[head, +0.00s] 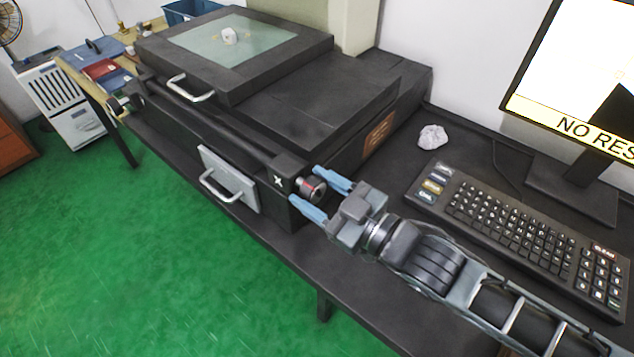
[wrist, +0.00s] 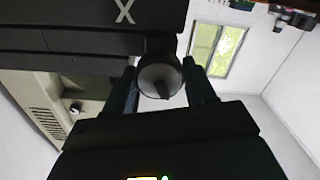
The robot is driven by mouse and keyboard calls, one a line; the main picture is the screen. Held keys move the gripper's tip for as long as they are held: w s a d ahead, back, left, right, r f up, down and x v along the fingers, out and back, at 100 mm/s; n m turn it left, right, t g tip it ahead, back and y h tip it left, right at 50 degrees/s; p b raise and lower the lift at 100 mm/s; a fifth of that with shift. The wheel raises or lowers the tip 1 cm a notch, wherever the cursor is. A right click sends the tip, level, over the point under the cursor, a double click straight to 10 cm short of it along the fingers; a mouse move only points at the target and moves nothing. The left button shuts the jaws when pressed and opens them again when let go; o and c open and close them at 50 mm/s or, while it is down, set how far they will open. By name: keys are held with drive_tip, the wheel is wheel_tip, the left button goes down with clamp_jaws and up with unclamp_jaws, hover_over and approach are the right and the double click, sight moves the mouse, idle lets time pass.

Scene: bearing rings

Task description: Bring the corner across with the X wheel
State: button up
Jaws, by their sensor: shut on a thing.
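The X wheel (head: 313,188) is a small metallic knob with a red mark, on the right end of the black machine, next to a white X label (head: 278,180). My gripper (head: 329,194) has its blue fingers on either side of the wheel and is shut on it. In the wrist view the wheel (wrist: 160,78) shows as a round dark knob between the two fingers, with the X above it. A small whitish block (head: 229,35) sits on the glass plate (head: 205,42) on top of the machine; it may be the part with the corner, but it is too small to tell.
A keyboard (head: 520,225), a crumpled paper ball (head: 432,137) and a monitor (head: 580,80) stand right of the machine. A second knob (head: 117,106) is at its far left end. A drawer-like plate with a handle (head: 229,180) is on the front. Green floor lies below.

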drive_tip(key=shift+r, duration=0.1)
drive_tip(key=o, duration=1)
drive_tip(key=shift+d, duration=0.1)
drive_tip(key=shift+b+v, duration=0.45)
drive_tip(key=shift+v, duration=3.4)
drive_tip(key=shift+s, duration=0.1)
